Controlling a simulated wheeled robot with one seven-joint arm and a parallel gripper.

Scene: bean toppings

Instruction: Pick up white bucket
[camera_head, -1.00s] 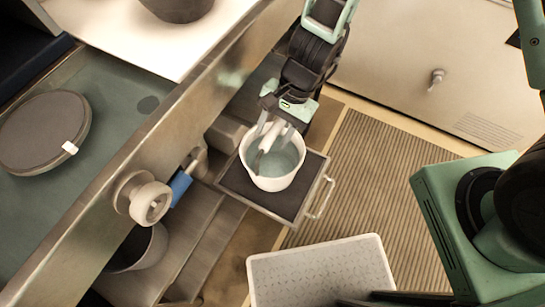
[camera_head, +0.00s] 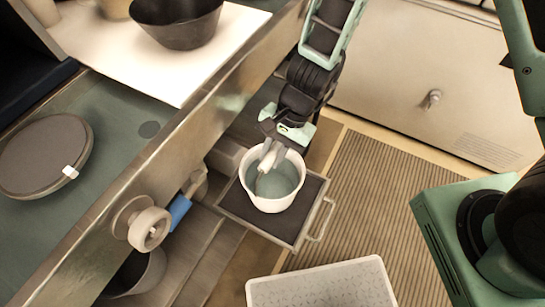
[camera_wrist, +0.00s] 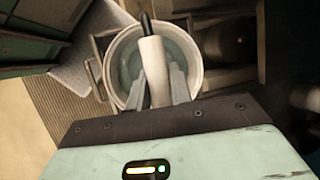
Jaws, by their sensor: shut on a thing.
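The white bucket (camera_head: 272,195) is a round white pail with a grey-green inside, standing over the dark tray-like drawer (camera_head: 236,202) in the head view. I cannot tell whether it touches the drawer's surface. My gripper (camera_head: 270,160) reaches down at the bucket's far rim, its fingers partly inside the opening.
A steel counter with a white knob (camera_head: 149,229) runs along the left of the drawer. A dark bowl (camera_head: 178,25) and a round grey lid (camera_head: 45,155) lie on top. A white perforated box (camera_head: 322,287) stands in front. A ribbed mat (camera_head: 385,190) covers the floor at right.

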